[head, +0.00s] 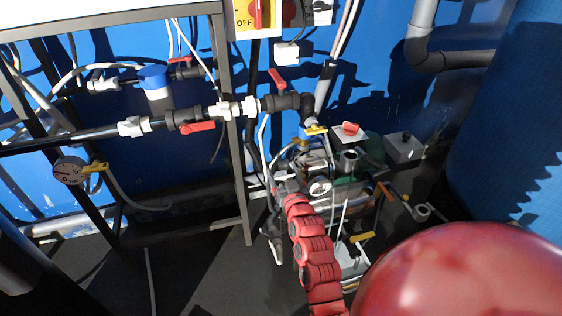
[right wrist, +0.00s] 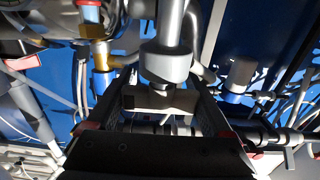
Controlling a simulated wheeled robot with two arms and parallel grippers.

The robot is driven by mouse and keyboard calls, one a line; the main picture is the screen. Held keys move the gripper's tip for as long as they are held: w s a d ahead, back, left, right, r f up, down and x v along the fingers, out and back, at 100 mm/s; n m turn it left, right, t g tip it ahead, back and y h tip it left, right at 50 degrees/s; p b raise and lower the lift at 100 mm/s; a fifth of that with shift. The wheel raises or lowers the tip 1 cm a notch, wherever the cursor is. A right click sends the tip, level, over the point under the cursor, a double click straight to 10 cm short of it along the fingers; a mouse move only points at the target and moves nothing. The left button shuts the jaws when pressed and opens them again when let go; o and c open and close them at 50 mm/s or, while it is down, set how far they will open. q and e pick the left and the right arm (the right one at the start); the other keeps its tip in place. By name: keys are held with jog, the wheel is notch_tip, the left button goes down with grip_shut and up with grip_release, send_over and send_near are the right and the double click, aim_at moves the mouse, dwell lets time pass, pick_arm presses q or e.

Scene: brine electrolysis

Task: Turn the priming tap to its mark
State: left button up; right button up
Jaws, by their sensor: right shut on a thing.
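My right arm reaches up from the bottom of the head view, and its gripper (head: 284,178) is among the pipes at the pump set. In the right wrist view, the gripper (right wrist: 162,112) has a finger on each side of a dark crosswise handle (right wrist: 150,98) below a grey round fitting (right wrist: 166,62). The gripper is shut on this handle. I cannot tell for sure that it is the priming tap, and no mark shows clearly. My left gripper is out of view.
A pressure gauge (head: 69,170) hangs at the left. Red-levered valves (head: 198,126) sit on the black pipe, and a yellow lever (head: 315,129) is above the pump set. A yellow switch box (head: 250,18) reads OFF. Pipes and hoses crowd the gripper.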

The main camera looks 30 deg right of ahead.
jog(key=o, duration=1.1)
jog(key=shift+s, duration=0.1)
jog(key=shift+o, duration=0.2)
jog(key=p+v, duration=0.1)
jog(key=v, duration=1.6)
jog(key=shift+s, duration=0.2)
